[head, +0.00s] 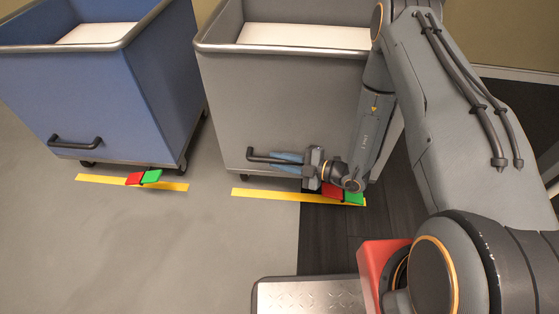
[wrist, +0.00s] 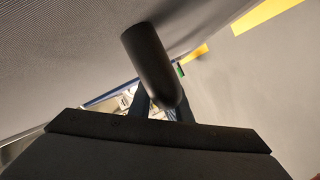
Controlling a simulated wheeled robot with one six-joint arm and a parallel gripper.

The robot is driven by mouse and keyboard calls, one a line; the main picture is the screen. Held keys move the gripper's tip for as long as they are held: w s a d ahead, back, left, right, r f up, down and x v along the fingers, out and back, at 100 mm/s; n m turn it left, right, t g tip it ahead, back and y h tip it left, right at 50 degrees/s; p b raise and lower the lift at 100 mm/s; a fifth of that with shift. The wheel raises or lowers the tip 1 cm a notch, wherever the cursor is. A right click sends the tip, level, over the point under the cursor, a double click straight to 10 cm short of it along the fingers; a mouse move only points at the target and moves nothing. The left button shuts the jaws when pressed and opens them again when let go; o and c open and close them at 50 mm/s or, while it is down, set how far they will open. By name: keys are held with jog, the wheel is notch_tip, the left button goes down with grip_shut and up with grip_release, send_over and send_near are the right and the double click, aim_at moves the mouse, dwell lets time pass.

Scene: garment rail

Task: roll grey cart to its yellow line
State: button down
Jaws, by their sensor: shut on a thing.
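The grey cart (head: 290,105) stands upright in the middle of the head view, with a white load showing inside its metal rim. A yellow line (head: 262,195) lies on the floor along its front edge, close under it. My gripper (head: 285,158) is at the cart's black handle (head: 256,156), low on its front face, and is shut on it. In the wrist view the dark handle bar (wrist: 150,65) runs between the fingers (wrist: 160,108). A red pedal (head: 331,191) and a green pedal (head: 354,198) sit at the cart's lower right, partly hidden by my wrist.
A blue cart (head: 90,95) stands to the left, with its own yellow line (head: 105,181), red pedal (head: 134,179) and green pedal (head: 152,176). A narrow gap separates the carts. Grey floor (head: 150,250) is clear in front; dark flooring (head: 325,235) lies to the right.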

jog(key=shift+f, duration=0.1)
jog(key=c, duration=1.6)
grip_release()
jog(key=shift+c, duration=0.2)
jog(key=shift+d, duration=0.1)
jog(key=shift+s+d, duration=0.15)
jog(key=shift+d, duration=0.15)
jog(key=p+v, duration=0.1)
jog(key=v, duration=0.6)
jog(key=shift+a+p, duration=0.1)
jog(key=shift+p, duration=0.3)
